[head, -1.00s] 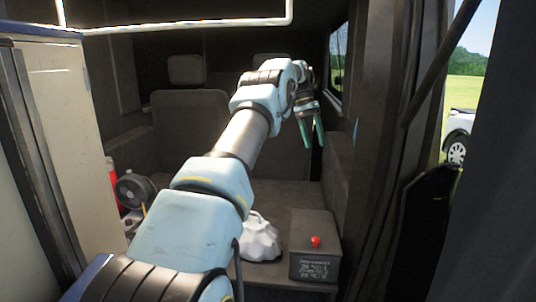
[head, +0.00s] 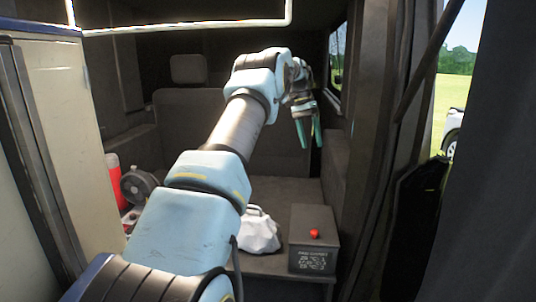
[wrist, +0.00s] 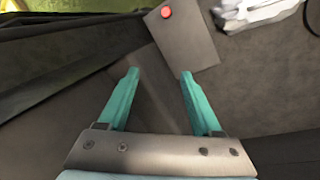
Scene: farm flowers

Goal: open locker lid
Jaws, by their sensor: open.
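The locker is a dark grey box (head: 314,236) with printed text on its front and a red knob (head: 314,234) on its top near the front edge. It stands on the grey bench inside the vehicle, and its lid is shut. In the wrist view the box top (wrist: 190,42) and the red knob (wrist: 167,12) lie beyond the fingertips. My gripper (head: 308,130) has two teal fingers pointing down, apart from the box and above it. In the wrist view my gripper (wrist: 158,74) is open with nothing between its fingers.
A crumpled white bag (head: 258,231) lies just left of the box. The grey bench (head: 285,192) is bare behind the box. A dark door frame (head: 385,150) rises at right.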

